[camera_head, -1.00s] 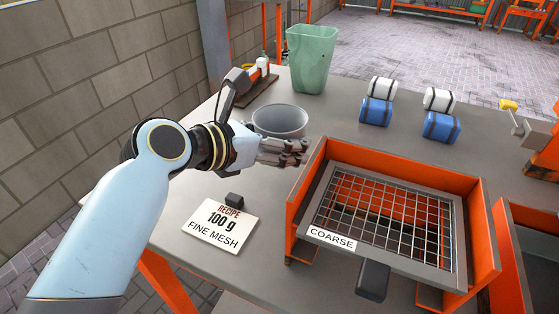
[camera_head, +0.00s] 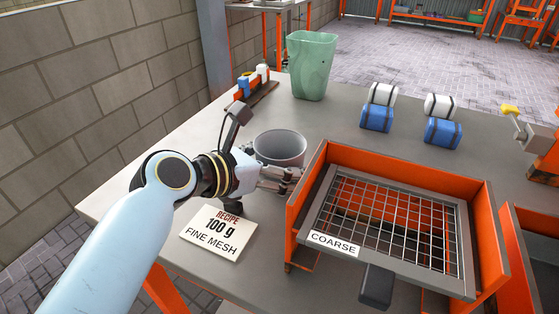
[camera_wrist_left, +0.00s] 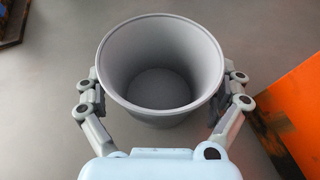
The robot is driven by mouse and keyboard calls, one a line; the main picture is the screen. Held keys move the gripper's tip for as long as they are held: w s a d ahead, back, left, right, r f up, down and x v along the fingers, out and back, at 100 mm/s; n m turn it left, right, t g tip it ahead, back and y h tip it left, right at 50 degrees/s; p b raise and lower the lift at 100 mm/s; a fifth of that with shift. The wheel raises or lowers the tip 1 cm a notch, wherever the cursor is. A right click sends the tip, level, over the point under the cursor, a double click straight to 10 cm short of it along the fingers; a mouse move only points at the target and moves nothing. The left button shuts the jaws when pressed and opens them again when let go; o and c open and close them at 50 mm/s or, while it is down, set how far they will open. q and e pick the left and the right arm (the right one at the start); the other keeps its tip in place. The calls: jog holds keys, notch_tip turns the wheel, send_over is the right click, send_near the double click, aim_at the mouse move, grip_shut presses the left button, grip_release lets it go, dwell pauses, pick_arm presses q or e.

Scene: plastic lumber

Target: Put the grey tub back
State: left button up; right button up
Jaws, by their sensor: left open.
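The grey tub (camera_head: 280,148) stands upright on the grey table, left of the orange sieve box. In the left wrist view the tub (camera_wrist_left: 162,70) looks empty, with its round rim toward the camera. My left gripper (camera_head: 268,172) is low at the tub's near side. In the wrist view the left gripper (camera_wrist_left: 158,104) is open, with one finger on each side of the tub. I cannot tell whether the fingers touch the wall. My right gripper is not in view.
The orange box (camera_head: 300,205) holds a mesh screen marked COARSE (camera_head: 335,245). A recipe card (camera_head: 218,233) lies in front of the arm. A green bin (camera_head: 311,65) and a small rack (camera_head: 262,92) stand behind. Blue and white rolls (camera_head: 376,117) lie at the back right.

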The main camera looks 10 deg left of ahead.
pick_arm(q)
jog(key=shift+r, duration=0.15)
jog(key=p+v, duration=0.2)
jog(key=v, duration=1)
